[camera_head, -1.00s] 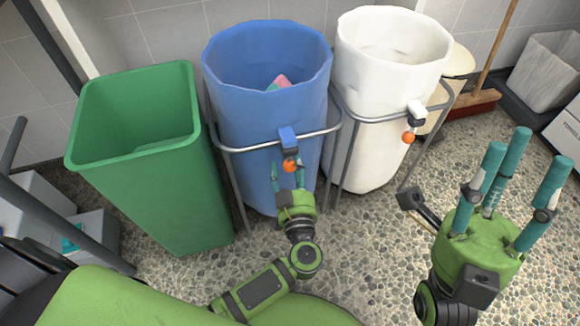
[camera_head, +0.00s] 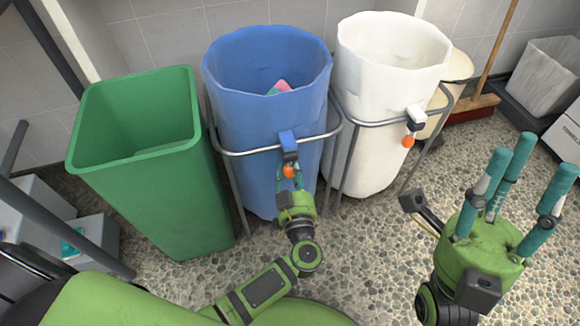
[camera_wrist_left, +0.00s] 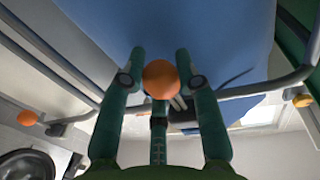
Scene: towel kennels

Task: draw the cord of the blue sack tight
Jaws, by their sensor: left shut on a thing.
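The blue sack (camera_head: 262,105) hangs wide open in a metal frame, with pink and teal cloth low inside it. At its front, a blue tab and a dark cord lock (camera_head: 289,153) sit by the frame's rail. An orange ball (camera_head: 290,171) hangs just below the lock. My left gripper (camera_head: 291,181) is shut on the orange ball from below, in front of the sack. In the left wrist view the ball (camera_wrist_left: 160,80) sits between the fingers, against the blue cloth. My right gripper (camera_head: 520,190) is open and empty at the right, fingers pointing up.
A green bin (camera_head: 150,165) stands left of the blue sack. A white sack (camera_head: 385,75) with its own orange ball (camera_head: 408,141) hangs close on the right. A broom (camera_head: 472,107) and a grey bin (camera_head: 545,75) are behind.

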